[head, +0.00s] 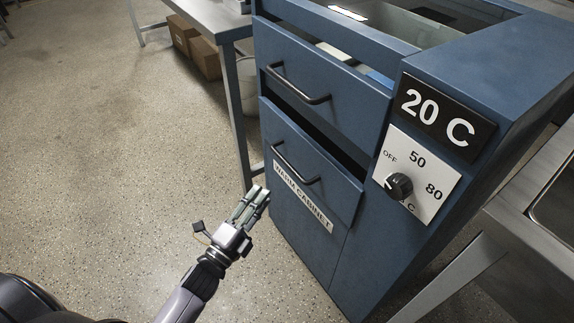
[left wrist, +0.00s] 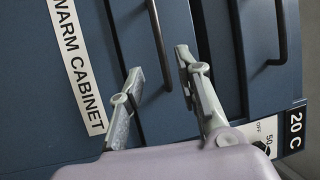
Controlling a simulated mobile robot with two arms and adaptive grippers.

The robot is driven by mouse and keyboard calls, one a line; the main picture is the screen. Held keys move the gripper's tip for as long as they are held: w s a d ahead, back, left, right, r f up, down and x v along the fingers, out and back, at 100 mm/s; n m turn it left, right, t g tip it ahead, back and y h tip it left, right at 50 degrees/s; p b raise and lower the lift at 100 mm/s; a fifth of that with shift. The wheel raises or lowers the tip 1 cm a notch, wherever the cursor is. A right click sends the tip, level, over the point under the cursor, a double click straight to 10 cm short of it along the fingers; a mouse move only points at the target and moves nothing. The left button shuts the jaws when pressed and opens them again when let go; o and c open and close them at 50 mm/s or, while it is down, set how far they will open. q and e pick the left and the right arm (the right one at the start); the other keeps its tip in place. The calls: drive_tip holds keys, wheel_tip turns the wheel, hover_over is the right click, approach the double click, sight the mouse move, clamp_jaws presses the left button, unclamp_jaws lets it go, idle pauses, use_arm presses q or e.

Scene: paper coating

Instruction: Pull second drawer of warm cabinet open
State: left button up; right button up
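The blue warm cabinet (head: 460,55) stands at the right of the head view. The drawer's black bar handle (head: 297,170) also shows in the left wrist view (left wrist: 158,45). My left gripper (head: 256,203) is open and empty in front of the lower drawer, pointing at its handle. In the left wrist view the handle's end lies between the parted fingers (left wrist: 160,65), apart from both in the picture. My right gripper is not in view.
The upper drawer (head: 320,75) has its own black handle (head: 297,90). A temperature display (head: 440,115) reads "20 C", above a dial (head: 398,186). A steel table (head: 215,20) stands behind, with cardboard boxes (head: 205,58) below. Floor at the left is clear.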

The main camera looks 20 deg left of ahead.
sight(287, 162)
use_arm(q)
drive_tip(key=b+x, duration=0.1)
drive_tip(key=x, duration=1.1)
drive_tip(key=shift+w, duration=0.3)
drive_tip(key=shift+c, duration=0.5)
drive_tip(key=shift+f, duration=0.1)
clamp_jaws()
